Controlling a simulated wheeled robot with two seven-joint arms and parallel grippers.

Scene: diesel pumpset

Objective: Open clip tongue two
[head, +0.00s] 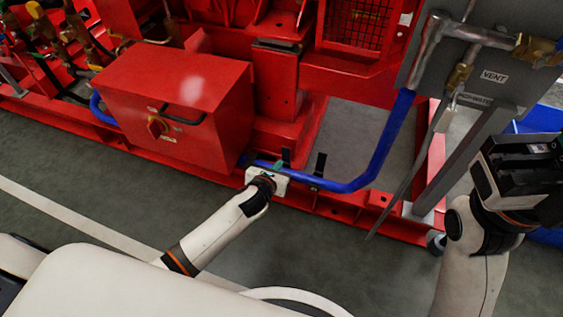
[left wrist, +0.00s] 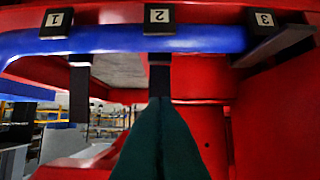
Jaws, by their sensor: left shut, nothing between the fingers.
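In the left wrist view, clip two (left wrist: 159,17) sits on the blue hose (left wrist: 110,40) between clip one (left wrist: 57,20) and clip three (left wrist: 264,20). Its dark tongue (left wrist: 159,80) hangs down below the hose. My left gripper (left wrist: 160,100) is shut and empty, its dark green fingertips at the lower end of tongue two. I cannot tell whether they touch. Tongue one (left wrist: 80,90) hangs down; tongue three (left wrist: 272,46) sticks out at a slant. In the head view my left gripper (head: 270,170) is by the blue hose (head: 350,185), its fingers mostly hidden. My right gripper (head: 515,165) is far right, its opening unclear.
A red box with a rotary switch (head: 175,100) stands left of my left gripper. The red base rail (head: 335,208) runs below the hose. A grey panel marked VENT (head: 490,70) and a thin rod (head: 400,190) stand to the right. The floor in front is clear.

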